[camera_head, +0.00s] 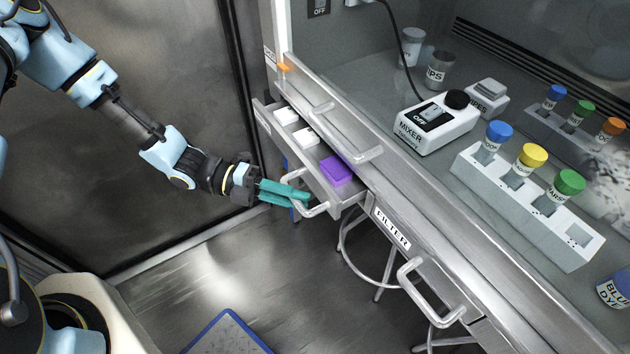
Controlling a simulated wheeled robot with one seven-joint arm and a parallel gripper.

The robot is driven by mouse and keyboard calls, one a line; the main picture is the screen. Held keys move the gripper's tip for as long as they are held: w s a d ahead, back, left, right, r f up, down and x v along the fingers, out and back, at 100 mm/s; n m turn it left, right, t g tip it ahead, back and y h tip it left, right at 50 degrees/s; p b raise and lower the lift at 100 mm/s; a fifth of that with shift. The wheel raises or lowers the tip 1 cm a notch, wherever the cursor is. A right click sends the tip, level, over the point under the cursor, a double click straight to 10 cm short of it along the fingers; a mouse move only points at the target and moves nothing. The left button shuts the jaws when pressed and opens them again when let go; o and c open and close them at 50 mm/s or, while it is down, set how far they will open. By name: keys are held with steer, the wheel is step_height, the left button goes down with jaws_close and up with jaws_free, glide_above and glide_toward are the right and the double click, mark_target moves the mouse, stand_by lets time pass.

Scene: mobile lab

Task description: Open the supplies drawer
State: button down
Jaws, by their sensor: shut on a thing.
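The supplies drawer (338,192) is under the bench at the middle of the view and stands pulled out. Inside it are a purple block (337,170) and a few white items (305,136). Its handle (316,209) is a metal bar on the drawer's front. My gripper (303,198), with teal fingers, comes from the left and is shut on this handle. The fingers hide part of the handle. The drawer's own label is not readable.
A drawer labelled FILTER (391,228) is shut to the right, with its own handle (432,292). The bench top holds a mixer (437,122) and a rack of capped vials (527,205). A stool (385,280) stands below. Open floor (190,300) lies left.

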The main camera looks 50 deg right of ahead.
steer(key=w+a+p, duration=0.1)
steer(key=w+a, duration=0.2)
steer(key=a, duration=0.6)
steer(key=c, duration=0.8)
jaws_free()
steer(key=b+v, duration=0.2)
steer(key=v, duration=0.8)
steer(key=shift+w+a, duration=0.15)
steer(key=shift+w, duration=0.2)
